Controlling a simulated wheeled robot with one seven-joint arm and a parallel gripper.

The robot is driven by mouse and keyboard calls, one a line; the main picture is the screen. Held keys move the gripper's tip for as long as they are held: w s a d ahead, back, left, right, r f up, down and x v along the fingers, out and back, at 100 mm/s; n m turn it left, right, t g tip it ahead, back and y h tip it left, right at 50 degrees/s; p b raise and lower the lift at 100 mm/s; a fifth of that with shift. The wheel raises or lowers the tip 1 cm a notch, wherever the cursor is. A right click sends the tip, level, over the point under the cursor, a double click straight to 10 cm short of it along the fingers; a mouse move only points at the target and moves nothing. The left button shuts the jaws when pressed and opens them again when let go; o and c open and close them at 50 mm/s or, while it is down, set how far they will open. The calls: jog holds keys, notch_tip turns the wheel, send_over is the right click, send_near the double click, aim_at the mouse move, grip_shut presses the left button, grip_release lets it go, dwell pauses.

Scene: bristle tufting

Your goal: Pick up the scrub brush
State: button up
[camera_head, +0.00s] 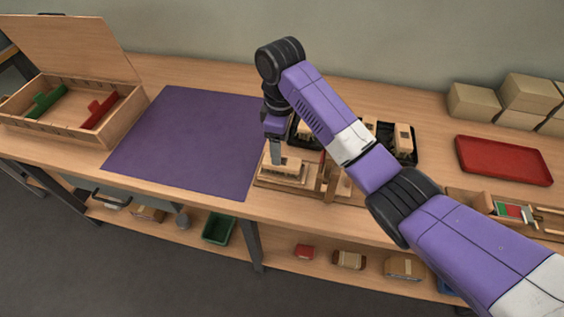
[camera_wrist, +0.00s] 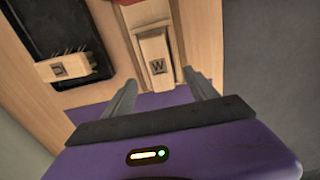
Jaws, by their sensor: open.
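My gripper (camera_head: 276,152) is open and points down over a pale wooden block (camera_head: 284,169) on a wooden fixture (camera_head: 262,184). In the wrist view, my gripper's two grey fingers (camera_wrist: 163,90) stand apart, with a block marked W (camera_wrist: 155,48) ahead between them. I cannot tell whether they touch it. Another block, marked S (camera_wrist: 65,68), lies at a black tray (camera_wrist: 60,25). Pale blocks (camera_head: 402,137) also show at the black tray in the head view, partly hidden by my arm.
A purple mat (camera_head: 190,145) lies clear left of the fixture. An open wooden box (camera_head: 118,125) holds green and red pieces at the far left. A red tray (camera_head: 503,160) and stacked cardboard boxes (camera_head: 528,93) stand right. A wooden upright (camera_head: 330,180) stands beside the block.

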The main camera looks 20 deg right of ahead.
aim_at(282, 166)
jog(key=shift+s+d+f, duration=0.1)
jog(key=shift+s+f, duration=0.05)
jog(key=shift+f, duration=0.15)
jog(key=shift+d+f+p, duration=0.15)
jog(key=shift+f+p, duration=0.3)
jog(key=shift+f, duration=3.15)
grip_shut()
